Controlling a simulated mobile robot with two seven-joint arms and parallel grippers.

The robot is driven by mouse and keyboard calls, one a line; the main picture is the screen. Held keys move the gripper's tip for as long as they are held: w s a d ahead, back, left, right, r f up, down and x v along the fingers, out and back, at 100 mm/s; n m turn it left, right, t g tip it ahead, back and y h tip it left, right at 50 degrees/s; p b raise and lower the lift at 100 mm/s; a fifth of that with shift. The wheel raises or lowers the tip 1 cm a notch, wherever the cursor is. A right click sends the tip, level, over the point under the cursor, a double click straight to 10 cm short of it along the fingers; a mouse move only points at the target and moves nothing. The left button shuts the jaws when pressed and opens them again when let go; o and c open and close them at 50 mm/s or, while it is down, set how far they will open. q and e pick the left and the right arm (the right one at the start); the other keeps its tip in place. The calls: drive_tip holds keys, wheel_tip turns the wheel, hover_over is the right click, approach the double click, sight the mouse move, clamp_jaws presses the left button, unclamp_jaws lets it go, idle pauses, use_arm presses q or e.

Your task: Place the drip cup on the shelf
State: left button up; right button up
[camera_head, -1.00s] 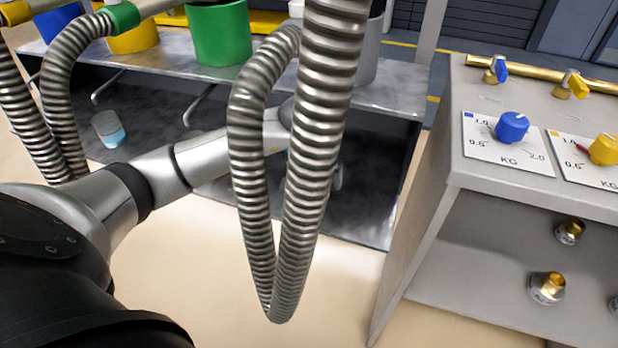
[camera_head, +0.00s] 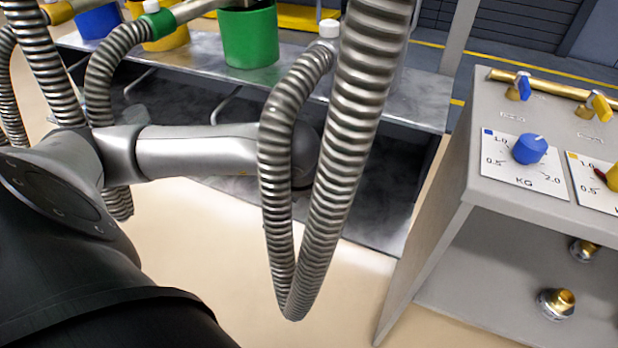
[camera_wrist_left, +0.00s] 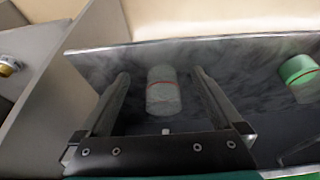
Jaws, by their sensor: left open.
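A greyish, see-through cup with a red line around it, likely the drip cup (camera_wrist_left: 163,98), stands on the dark metal lower shelf (camera_wrist_left: 240,52) in the left wrist view. My left gripper (camera_wrist_left: 160,75) is open, with one finger on each side of the cup in the picture. Gaps show between the cup and both fingers; I cannot tell how deep the cup is between them. In the head view the hand and this cup are hidden behind the hose and my arm; the lower shelf (camera_head: 375,215) shows under the bench. My right gripper is not in view.
A green cup (camera_wrist_left: 298,72) stands at the right in the wrist view. A ribbed hose (camera_head: 345,150) hangs in a loop before the bench (camera_head: 415,100), which carries a green bucket (camera_head: 250,38). A grey console (camera_head: 500,195) with knobs stands at the right.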

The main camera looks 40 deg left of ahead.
use_arm(q)
drive_tip(key=shift+s+d, duration=0.2)
drive_tip(key=shift+s, duration=0.55)
drive_tip(key=shift+s+d, duration=0.15)
drive_tip(key=shift+s, duration=0.6)
